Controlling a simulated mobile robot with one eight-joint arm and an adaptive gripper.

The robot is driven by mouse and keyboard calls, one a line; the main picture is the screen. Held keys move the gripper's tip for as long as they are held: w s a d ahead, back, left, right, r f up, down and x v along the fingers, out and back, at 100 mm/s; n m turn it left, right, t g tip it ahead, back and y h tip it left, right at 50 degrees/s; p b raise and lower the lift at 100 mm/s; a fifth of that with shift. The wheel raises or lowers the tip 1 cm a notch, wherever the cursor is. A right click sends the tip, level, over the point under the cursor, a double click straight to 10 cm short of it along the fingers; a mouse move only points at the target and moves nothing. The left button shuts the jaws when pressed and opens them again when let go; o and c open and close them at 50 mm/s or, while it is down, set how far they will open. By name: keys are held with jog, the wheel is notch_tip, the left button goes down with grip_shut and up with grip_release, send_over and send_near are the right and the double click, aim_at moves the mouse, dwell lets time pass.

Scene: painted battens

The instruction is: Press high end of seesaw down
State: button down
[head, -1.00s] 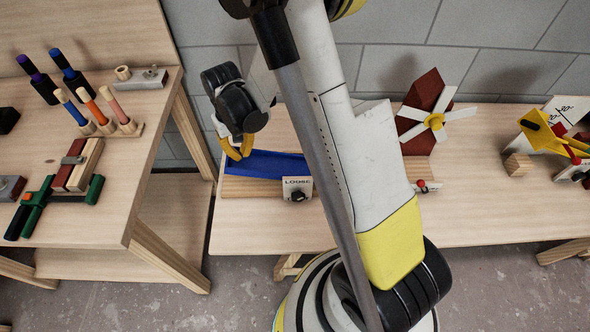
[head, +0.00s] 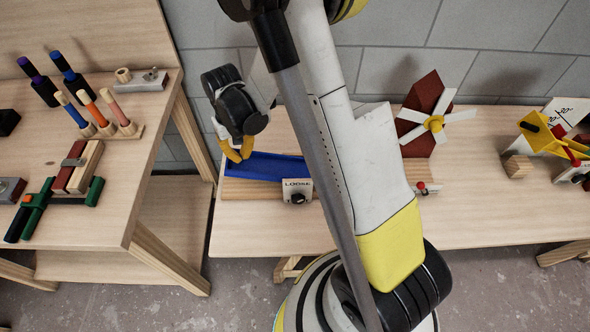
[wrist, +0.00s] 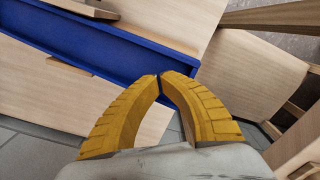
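A blue channel-like plank (head: 268,166), which looks like the seesaw, lies over a pale wooden base on the right-hand bench. A small white sign with a dark knob (head: 297,190) reading "LOOSE" stands at its front. My gripper (head: 240,155) is at the plank's left end, yellow fingers pointing down. In the wrist view the blue plank (wrist: 80,45) runs from upper left to its end right of centre. The curved yellow fingertips (wrist: 159,76) meet at that end, with nothing between them. I cannot tell whether they touch the plank. My arm hides the area right of the sign.
A pinwheel (head: 434,123) with a dark red back stands farther right. A wooden block (head: 518,166) and a yellow device (head: 550,138) are at the right. The left table (head: 140,165) holds pegs and clamped blocks. Bare bench lies in front of the plank.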

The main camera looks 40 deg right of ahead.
aim_at(243, 164)
jog(key=shift+f+b, duration=3.2)
jog(key=shift+f, duration=2.05)
dwell(0.6)
jog(key=shift+r+p, duration=4)
jog(key=shift+r, duration=2.05)
